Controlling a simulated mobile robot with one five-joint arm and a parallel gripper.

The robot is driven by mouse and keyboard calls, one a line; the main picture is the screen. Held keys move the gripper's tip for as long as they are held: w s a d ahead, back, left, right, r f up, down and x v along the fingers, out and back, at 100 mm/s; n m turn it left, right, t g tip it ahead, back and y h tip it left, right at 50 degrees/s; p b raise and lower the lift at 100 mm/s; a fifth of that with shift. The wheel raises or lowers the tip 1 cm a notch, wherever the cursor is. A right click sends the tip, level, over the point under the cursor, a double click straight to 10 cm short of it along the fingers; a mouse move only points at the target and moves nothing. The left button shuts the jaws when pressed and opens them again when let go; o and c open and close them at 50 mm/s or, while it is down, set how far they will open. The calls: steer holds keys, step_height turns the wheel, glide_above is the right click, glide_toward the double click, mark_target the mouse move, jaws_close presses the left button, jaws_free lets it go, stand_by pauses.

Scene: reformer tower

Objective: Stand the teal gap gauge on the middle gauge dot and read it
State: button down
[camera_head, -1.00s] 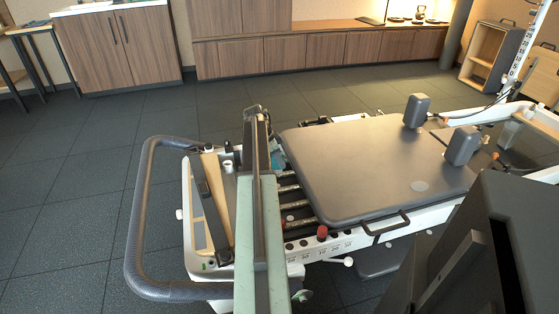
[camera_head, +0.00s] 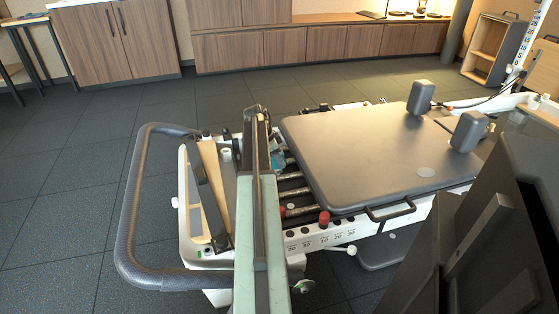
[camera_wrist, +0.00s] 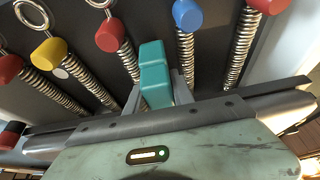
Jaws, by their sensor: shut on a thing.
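The teal gap gauge (camera_wrist: 153,66) is a blocky teal piece between the two grey fingers of my gripper (camera_wrist: 158,92) in the wrist view. The fingers are shut on it, and its far end points toward the springs. A bit of teal gauge (camera_head: 278,160) also shows beside my arm in the head view. A small white dot (camera_wrist: 60,73) lies on the dark surface left of the gauge; I cannot tell whether it is the middle gauge dot. I cannot tell whether the gauge's end touches anything.
Coil springs with red (camera_wrist: 110,37), yellow (camera_wrist: 46,54) and blue (camera_wrist: 187,15) ends lie around the gauge. In the head view, the padded carriage (camera_head: 360,150) is right of my arm and a curved grey handrail (camera_head: 130,210) is left. Open floor (camera_head: 60,180) lies further left.

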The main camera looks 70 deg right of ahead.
steer(key=shift+f, duration=0.15)
steer(key=shift+f+b, duration=0.45)
steer(key=shift+b, duration=0.15)
steer(key=c, duration=1)
jaws_free()
steer(key=shift+r, duration=0.1)
steer(key=p+v, duration=0.7)
steer(key=v, duration=0.1)
steer(key=shift+p, duration=0.35)
